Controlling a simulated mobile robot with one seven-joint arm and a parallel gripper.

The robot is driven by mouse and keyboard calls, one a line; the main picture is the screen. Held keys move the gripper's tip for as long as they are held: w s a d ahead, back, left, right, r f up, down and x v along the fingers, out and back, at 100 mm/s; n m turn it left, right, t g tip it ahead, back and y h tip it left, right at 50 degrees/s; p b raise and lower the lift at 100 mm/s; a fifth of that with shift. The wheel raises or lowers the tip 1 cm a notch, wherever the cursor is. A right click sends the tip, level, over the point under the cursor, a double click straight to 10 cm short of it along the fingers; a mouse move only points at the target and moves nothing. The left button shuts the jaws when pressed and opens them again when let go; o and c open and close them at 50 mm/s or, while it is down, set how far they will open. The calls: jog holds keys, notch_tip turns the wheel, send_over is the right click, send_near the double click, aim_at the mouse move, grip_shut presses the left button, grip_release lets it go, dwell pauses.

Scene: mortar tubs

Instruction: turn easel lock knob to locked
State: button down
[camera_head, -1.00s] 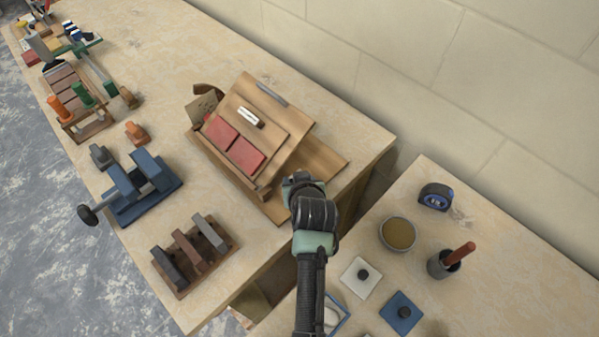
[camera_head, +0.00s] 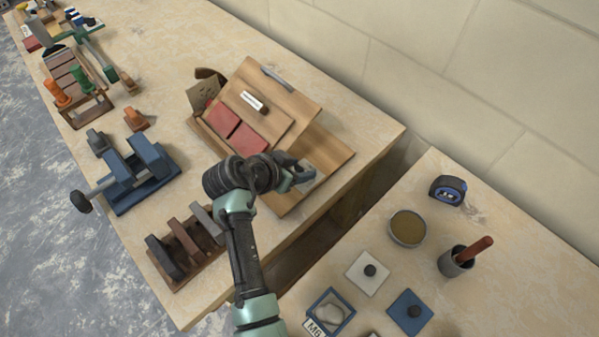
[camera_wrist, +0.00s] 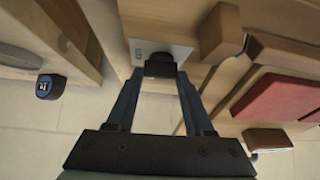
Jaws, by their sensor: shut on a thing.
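The wooden easel (camera_head: 285,105) stands on the left bench with a sloped board and red tiles. In the wrist view, a dark round knob (camera_wrist: 160,68) sits on a pale plate (camera_wrist: 180,52) on the easel's wood. The plate bears small marks that I cannot read. My gripper (camera_wrist: 160,76) is shut on the knob, one finger on each side. In the head view my gripper (camera_head: 301,174) is at the easel's lower right side, and it hides the knob there. I cannot tell which way the knob is set.
A rack of dark and brown blocks (camera_head: 185,250) lies left of my arm, and a blue clamp-like tool (camera_head: 140,175) beyond it. The right bench holds a tape measure (camera_head: 448,190), a tub (camera_head: 407,228) and a cup (camera_head: 455,262). A gap separates the benches.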

jog(key=shift+a+m+g+h+b, duration=0.1)
jog(key=shift+m+g+h+b, duration=0.2)
jog(key=shift+m+b, duration=0.25)
jog(key=shift+c, duration=1.9)
grip_release()
jog(key=shift+o, duration=0.5)
jog(key=shift+w+r, duration=0.15)
